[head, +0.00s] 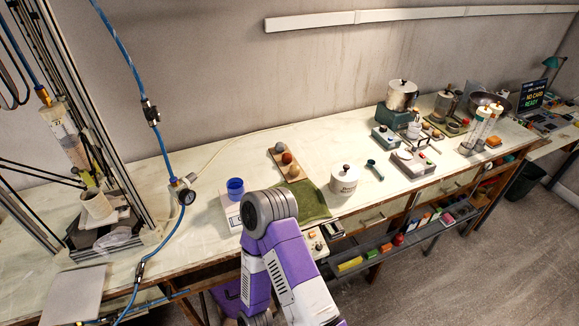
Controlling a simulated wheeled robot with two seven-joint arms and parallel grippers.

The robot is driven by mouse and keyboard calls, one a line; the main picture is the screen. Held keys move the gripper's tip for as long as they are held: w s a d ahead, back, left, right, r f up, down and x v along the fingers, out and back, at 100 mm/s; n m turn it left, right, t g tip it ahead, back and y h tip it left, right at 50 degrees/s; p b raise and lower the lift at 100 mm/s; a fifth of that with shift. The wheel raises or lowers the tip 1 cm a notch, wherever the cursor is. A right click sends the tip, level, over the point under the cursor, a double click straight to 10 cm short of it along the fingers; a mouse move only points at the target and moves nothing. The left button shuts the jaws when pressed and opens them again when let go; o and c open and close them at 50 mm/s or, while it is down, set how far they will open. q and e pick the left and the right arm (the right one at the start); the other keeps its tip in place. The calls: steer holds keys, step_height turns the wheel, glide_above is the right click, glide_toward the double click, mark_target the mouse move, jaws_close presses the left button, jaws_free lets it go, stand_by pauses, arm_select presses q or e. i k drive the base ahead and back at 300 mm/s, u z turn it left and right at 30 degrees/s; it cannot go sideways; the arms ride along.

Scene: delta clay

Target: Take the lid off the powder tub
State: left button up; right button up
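The powder tub (343,187) is a short, round white tub with dark lettering on its front, too small to read. It stands upright on the workbench, right of the green cloth. Its white lid (345,174) with a small knob sits on top of it. One of my purple and grey arms rises from the bottom middle, with its bent joint left of the tub and apart from it in the picture. Neither of my grippers shows in this view.
A green cloth (305,203) and a blue cup (235,186) on a white scale lie left of the tub. A small dark blue scoop (373,168) lies to its right. A wooden board (290,174) with balls is behind the cloth. Burners and pots crowd the right.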

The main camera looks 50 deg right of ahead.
mark_target(343, 172)
steer(key=u, duration=2.6)
steer(key=k, duration=2.8)
steer(key=z, duration=1.2)
